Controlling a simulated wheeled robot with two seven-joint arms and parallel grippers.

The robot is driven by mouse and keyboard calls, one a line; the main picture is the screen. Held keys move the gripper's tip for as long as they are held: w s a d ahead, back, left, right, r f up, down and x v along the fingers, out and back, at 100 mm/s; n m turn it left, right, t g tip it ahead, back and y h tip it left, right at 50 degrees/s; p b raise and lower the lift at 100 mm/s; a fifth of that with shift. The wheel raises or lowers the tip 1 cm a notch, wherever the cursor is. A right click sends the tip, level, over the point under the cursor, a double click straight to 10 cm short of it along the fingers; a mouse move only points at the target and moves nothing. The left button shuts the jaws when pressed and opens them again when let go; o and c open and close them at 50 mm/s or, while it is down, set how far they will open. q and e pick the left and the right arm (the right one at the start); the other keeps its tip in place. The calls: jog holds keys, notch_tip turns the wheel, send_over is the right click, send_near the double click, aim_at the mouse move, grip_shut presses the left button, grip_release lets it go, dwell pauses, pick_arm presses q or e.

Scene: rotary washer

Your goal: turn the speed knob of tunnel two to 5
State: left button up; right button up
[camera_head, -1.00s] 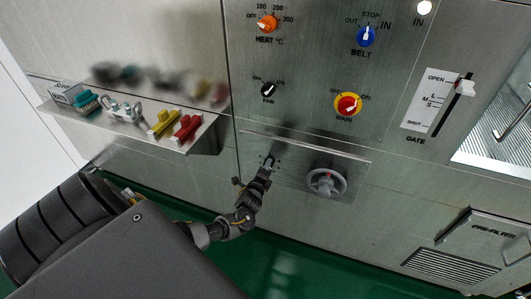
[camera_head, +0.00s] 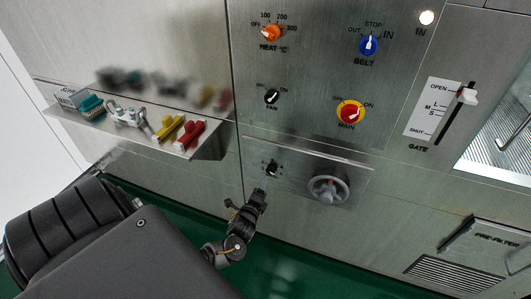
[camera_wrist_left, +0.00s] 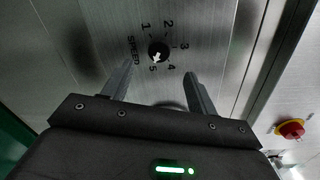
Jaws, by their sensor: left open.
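The black speed knob (camera_wrist_left: 158,52) sits on the steel panel with a ring of numbers 1 to 5 and the word SPEED. Its white pointer is turned toward the 5. In the head view the knob (camera_head: 271,168) is on the lower panel, left of the grey handwheel. My left gripper (camera_wrist_left: 159,73) is open, its two fingers pointing at the panel. The knob shows between and beyond the fingertips, with nothing held. In the head view my left gripper (camera_head: 262,186) is just below the knob. My right gripper is not in view.
A grey handwheel (camera_head: 328,188) sticks out just right of the knob. Above are the fan knob (camera_head: 271,96), main switch (camera_head: 350,112), heat knob (camera_head: 271,32) and belt knob (camera_head: 368,44). A shelf (camera_head: 205,146) with coloured parts juts out at left.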

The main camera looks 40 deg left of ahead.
pick_arm(q)
jog(key=v, duration=0.2)
jog(key=shift+s+d, duration=0.1)
jog(key=shift+s, duration=0.15)
dwell(0.5)
jog(key=s+d+f+n+g+h, duration=0.15)
jog(key=s+f+n+g, duration=0.45)
jog(key=f, duration=0.7)
jog(key=s+d+f+n+g+h, duration=0.15)
jog(key=s+f+n, duration=0.25)
jog(key=s+f, duration=0.6)
jog(key=s+d+f+n+g+h, duration=0.1)
jog(key=s+d+f+g, duration=0.1)
jog(key=s+f, duration=0.3)
jog(key=s+d+f+n+g+h, duration=0.1)
jog(key=s+d+f+n+g, duration=0.1)
jog(key=s, duration=1.1)
jog(key=s+d+f+n+g+h, duration=0.1)
jog(key=s+d+f+n+g, duration=0.1)
jog(key=s+d+f, duration=0.5)
jog(key=shift+s+d+f+g, duration=0.2)
jog(key=shift+s+f+g, duration=0.1)
jog(key=shift+s+g, duration=0.6)
